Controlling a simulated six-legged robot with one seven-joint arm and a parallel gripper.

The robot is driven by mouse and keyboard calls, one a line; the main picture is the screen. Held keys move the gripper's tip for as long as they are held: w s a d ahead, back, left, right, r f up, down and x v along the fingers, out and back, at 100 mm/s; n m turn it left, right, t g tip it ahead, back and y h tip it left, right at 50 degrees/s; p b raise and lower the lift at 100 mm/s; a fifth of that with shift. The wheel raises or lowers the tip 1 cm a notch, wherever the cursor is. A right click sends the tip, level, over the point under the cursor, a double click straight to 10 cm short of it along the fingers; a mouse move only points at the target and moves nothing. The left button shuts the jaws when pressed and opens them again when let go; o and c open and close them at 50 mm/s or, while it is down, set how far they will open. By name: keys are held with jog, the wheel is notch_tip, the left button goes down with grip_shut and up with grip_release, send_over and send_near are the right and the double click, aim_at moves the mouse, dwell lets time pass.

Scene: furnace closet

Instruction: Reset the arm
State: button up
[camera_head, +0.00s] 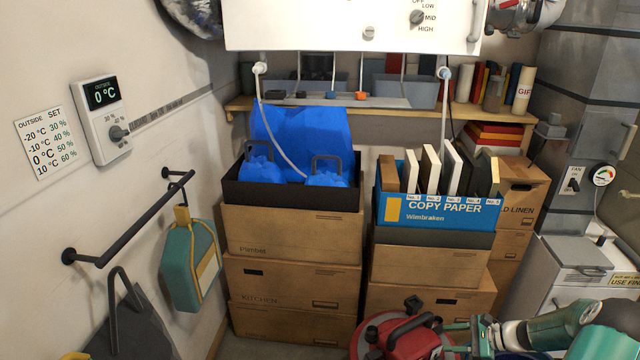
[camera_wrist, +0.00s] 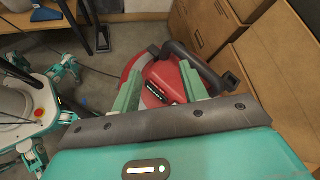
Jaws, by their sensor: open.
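My arm (camera_head: 555,331) reaches in from the lower right corner of the head view. My gripper (camera_wrist: 160,88) shows in the wrist view with its two green fingers spread apart and nothing held between them. A red rounded appliance with a black handle (camera_wrist: 165,76) lies beyond the fingertips; I cannot tell the exact gap. The same red appliance (camera_head: 385,340) shows at the bottom of the head view, just left of my gripper, partly cut off by the frame edge.
Stacked cardboard boxes (camera_head: 290,235) and a blue copy paper box (camera_head: 437,211) stand ahead. A wall rail (camera_head: 135,222) with hanging bags is at left. A grey furnace unit (camera_head: 585,120) is at right. A white control box (camera_head: 350,25) hangs overhead.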

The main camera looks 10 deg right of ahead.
jog(key=s+a+r+n+g+h, duration=0.1)
jog(key=a+r+n+g+h, duration=0.3)
jog(key=a+r, duration=0.65)
jog(key=s+a+r+n+g+h, duration=0.1)
jog(key=a+r+n, duration=0.65)
jog(key=r, duration=0.65)
jog(key=s+a+r+n+t+h, duration=0.1)
jog(key=s+a+r+n, duration=0.3)
jog(key=s, duration=0.5)
jog(key=s+a+r+n+t+h, duration=0.2)
jog(key=s+a+r+n+h, duration=0.1)
jog(key=s+a+r, duration=0.5)
jog(key=shift+s+a+r+n+t+h, duration=0.2)
jog(key=shift+s+a+n+t+h, duration=0.1)
jog(key=shift+s+a+n, duration=0.6)
jog(key=shift+d, duration=0.15)
